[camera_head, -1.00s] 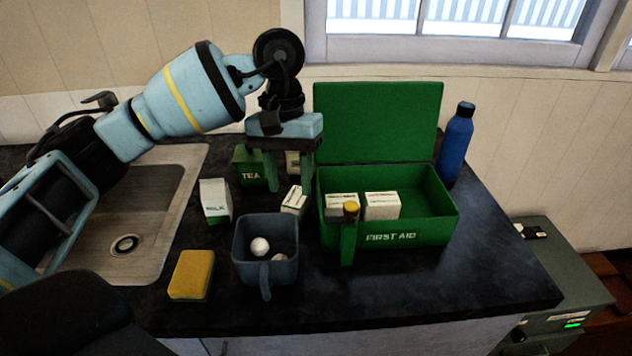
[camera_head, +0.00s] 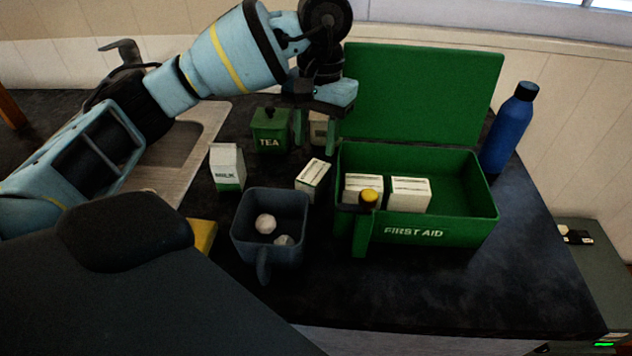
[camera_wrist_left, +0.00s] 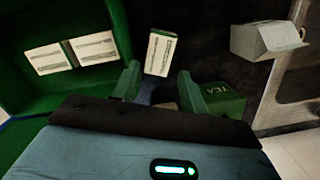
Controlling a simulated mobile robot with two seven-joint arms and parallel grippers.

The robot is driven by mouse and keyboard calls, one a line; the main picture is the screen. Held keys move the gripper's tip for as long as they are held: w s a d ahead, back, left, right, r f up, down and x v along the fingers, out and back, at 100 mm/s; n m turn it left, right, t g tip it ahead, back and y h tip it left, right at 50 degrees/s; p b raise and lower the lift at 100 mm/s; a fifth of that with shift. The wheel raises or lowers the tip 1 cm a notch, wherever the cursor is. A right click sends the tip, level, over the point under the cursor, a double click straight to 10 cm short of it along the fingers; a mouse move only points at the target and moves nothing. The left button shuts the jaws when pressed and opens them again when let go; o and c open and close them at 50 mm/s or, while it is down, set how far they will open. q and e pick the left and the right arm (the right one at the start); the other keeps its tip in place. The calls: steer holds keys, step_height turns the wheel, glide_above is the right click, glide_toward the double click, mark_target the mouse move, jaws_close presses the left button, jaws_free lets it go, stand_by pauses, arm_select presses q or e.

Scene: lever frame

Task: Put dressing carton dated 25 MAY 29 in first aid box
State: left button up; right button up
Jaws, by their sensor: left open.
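The green first aid box (camera_head: 440,232) stands open at right with its lid up. Two white cartons (camera_head: 362,186) (camera_head: 409,194) lie inside it at left. A loose white carton (camera_head: 313,177) sits on the counter left of the box; it shows beyond my fingertips in the left wrist view (camera_wrist_left: 160,52). Another pale carton (camera_head: 318,128) stands farther back beside the tea tin, partly hidden by my gripper. No date is readable on any carton. My left gripper (camera_head: 316,130) is open, its green fingers pointing down near the back carton; it also shows in the left wrist view (camera_wrist_left: 158,88). My right gripper is out of view.
A green tea tin (camera_head: 270,132), milk carton (camera_head: 227,167) and dark mug (camera_head: 270,225) with white lumps stand left of the box. A yellow-topped green item (camera_head: 366,220) stands against the box front. A blue bottle (camera_head: 511,130) is at right. The right front counter is clear.

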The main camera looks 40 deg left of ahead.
mark_target(314, 171)
arm_select(q)
steer(key=shift+s+d+f, duration=0.1)
steer(key=shift+s+f, duration=0.05)
steer(key=shift+f, duration=1.3)
steer(key=shift+s+a+f, duration=0.1)
steer(key=shift+s+f, duration=0.05)
steer(key=shift+f, duration=1.25)
steer(key=shift+s+d+f, duration=0.1)
steer(key=shift+s+f, duration=0.05)
steer(key=shift+f, duration=1.3)
steer(key=c, duration=0.7)
steer(key=shift+r, duration=0.1)
step_height(314, 171, up, 10)
steer(key=shift+f+p, duration=0.1)
steer(key=shift+p, duration=0.2)
